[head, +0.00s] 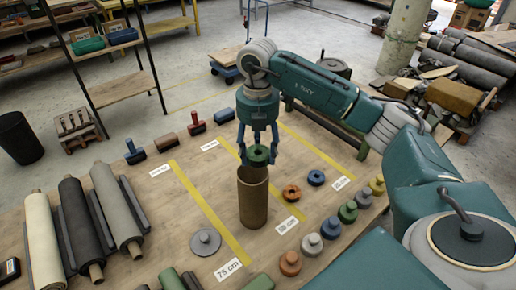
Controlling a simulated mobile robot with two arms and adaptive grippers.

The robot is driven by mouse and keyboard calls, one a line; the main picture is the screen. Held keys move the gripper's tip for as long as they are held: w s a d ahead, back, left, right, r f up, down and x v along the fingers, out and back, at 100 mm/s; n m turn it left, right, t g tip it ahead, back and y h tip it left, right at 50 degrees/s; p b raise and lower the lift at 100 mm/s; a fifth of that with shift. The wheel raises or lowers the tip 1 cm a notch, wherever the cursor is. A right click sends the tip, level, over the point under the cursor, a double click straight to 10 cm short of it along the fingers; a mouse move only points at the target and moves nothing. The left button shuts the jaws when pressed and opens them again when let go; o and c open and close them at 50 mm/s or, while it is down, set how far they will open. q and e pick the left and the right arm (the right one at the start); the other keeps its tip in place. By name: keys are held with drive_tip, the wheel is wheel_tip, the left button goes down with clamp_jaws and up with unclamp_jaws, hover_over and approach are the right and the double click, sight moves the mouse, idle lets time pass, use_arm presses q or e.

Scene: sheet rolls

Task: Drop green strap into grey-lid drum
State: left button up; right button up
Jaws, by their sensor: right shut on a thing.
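The green strap (258,155), a dark green ring-shaped coil, is between the fingertips of my right gripper (258,150). The gripper is shut on it and points straight down. The strap is over the mouth of a tall brown drum (253,204), at or just above its rim; the exact gap is hard to tell. The drum stands upright and uncovered on the table. A round grey lid (205,242) with a knob lies flat on the table to the lower left of the drum. My left gripper is out of view.
Several coloured knobbed weights (331,227) line the table's right side. Sheet rolls (117,210) lie at left. Yellow strips (208,211) cross the wooden table.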

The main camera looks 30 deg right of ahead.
sight(258, 152)
drive_tip(key=shift+d, duration=0.1)
drive_tip(key=o, duration=1.1)
drive_tip(key=shift+o, duration=0.9)
drive_tip(key=shift+r, duration=0.1)
wheel_tip(258, 152, up, 12)
